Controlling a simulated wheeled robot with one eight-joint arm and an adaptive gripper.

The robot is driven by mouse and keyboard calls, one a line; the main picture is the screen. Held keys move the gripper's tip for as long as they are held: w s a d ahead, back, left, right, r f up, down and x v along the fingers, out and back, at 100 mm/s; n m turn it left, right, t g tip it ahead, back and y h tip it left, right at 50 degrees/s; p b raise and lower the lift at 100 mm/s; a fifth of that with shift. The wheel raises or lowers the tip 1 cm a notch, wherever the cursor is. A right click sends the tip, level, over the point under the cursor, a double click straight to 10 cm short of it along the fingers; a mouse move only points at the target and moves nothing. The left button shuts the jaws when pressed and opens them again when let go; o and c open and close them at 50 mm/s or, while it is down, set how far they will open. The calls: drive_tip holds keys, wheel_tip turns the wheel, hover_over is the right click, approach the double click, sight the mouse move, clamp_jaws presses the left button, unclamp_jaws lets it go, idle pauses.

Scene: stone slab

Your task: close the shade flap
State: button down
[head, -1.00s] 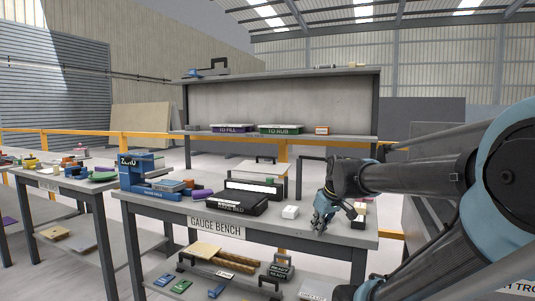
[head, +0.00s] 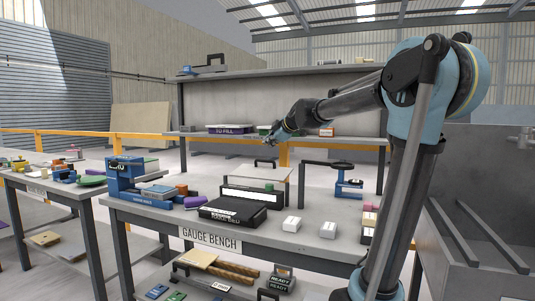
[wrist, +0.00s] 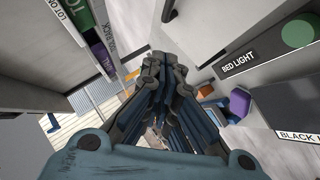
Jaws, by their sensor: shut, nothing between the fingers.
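A pale panel (head: 250,173) with a dark handle (head: 265,163) on its top edge stands raised behind the black BED LIGHT box (head: 250,195) on the gauge bench; it looks to be the shade flap, standing open. The black bed (head: 232,209) lies in front of that box. My gripper (head: 271,140) is shut and empty, in the air above the panel's handle and apart from it in the picture. In the wrist view my closed fingers (wrist: 158,70) are in the middle, with the BED LIGHT sign (wrist: 245,62) to their right.
The upper shelf (head: 210,133) with a purple bin (head: 230,129) is behind my gripper. A blue stand (head: 348,185) and white blocks (head: 292,226) are on the bench's right part. A blue gauge stand (head: 125,180) is at the left.

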hover_over(265, 170)
drive_tip(key=s+a, duration=0.2)
drive_tip(key=s, duration=0.1)
wheel_tip(265, 170, down, 5)
drive_tip(key=shift+w+d+f, duration=0.55)
drive_tip(key=shift+d+f, duration=0.05)
drive_tip(key=shift+f, duration=0.15)
drive_tip(key=shift+w+d+f, duration=0.15)
drive_tip(key=shift+w+f, duration=0.35)
drive_tip(key=shift+w+d+f+g, duration=0.2)
drive_tip(key=shift+w+f+g, duration=0.1)
drive_tip(key=shift+w+f, duration=0.15)
drive_tip(key=shift+m, duration=0.3)
drive_tip(key=shift+s, duration=0.1)
